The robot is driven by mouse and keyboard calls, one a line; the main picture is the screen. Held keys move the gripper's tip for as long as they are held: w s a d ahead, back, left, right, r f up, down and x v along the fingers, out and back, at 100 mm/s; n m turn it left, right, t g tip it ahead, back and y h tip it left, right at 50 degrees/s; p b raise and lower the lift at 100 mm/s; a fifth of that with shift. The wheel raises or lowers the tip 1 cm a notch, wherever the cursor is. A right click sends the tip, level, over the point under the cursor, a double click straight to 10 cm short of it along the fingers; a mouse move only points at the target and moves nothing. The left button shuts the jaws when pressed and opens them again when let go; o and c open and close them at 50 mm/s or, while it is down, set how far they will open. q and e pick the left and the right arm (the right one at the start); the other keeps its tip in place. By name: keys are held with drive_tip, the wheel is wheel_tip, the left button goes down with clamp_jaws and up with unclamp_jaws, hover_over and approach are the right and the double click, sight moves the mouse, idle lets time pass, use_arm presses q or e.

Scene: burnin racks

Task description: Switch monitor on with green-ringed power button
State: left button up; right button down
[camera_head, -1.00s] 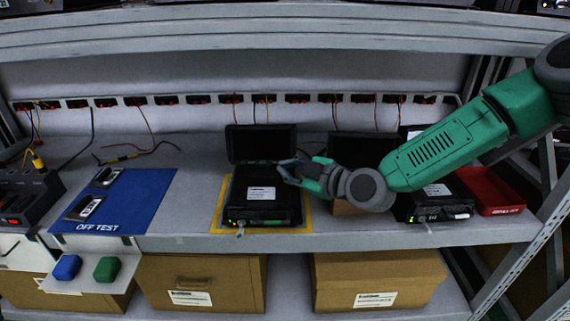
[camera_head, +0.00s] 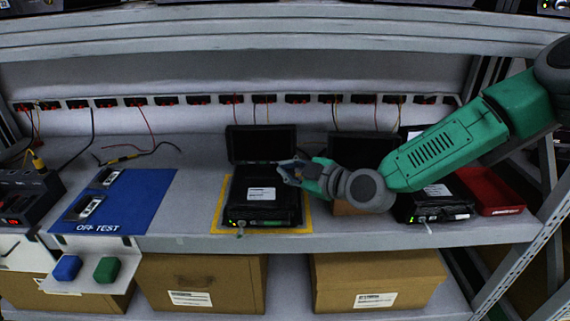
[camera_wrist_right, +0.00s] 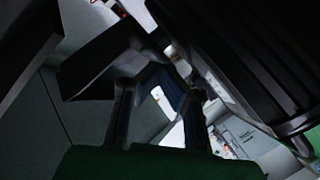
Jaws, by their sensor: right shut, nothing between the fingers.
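A black monitor unit (camera_head: 262,207) with its dark screen (camera_head: 262,144) raised sits on a yellow-edged mat (camera_head: 308,226) at the middle of the shelf. Small green marks show along its front edge; a green-ringed button cannot be made out for sure. My right gripper (camera_head: 286,171) is shut and empty, above the right side of the unit, in front of the screen's lower right. Whether it touches the unit cannot be told. In the right wrist view the fingers (camera_wrist_right: 158,100) show dark, with black casings close by. My left gripper is not in view.
A second black unit (camera_head: 433,208) stands partly behind my right arm, with a red tray (camera_head: 490,190) beside it. A blue OFF TEST mat (camera_head: 140,195) with small devices lies left. Blue (camera_head: 67,268) and green (camera_head: 106,269) buttons sit at the front. Cardboard boxes (camera_head: 200,270) are below.

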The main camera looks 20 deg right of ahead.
drive_tip(key=shift+w, duration=0.2)
drive_tip(key=shift+w, duration=0.2)
drive_tip(key=shift+w+d, duration=0.1)
drive_tip(key=shift+w, duration=0.1)
idle(0.5)
drive_tip(key=shift+s, duration=0.5)
drive_tip(key=shift+s+p, duration=0.15)
drive_tip(key=shift+p, duration=0.15)
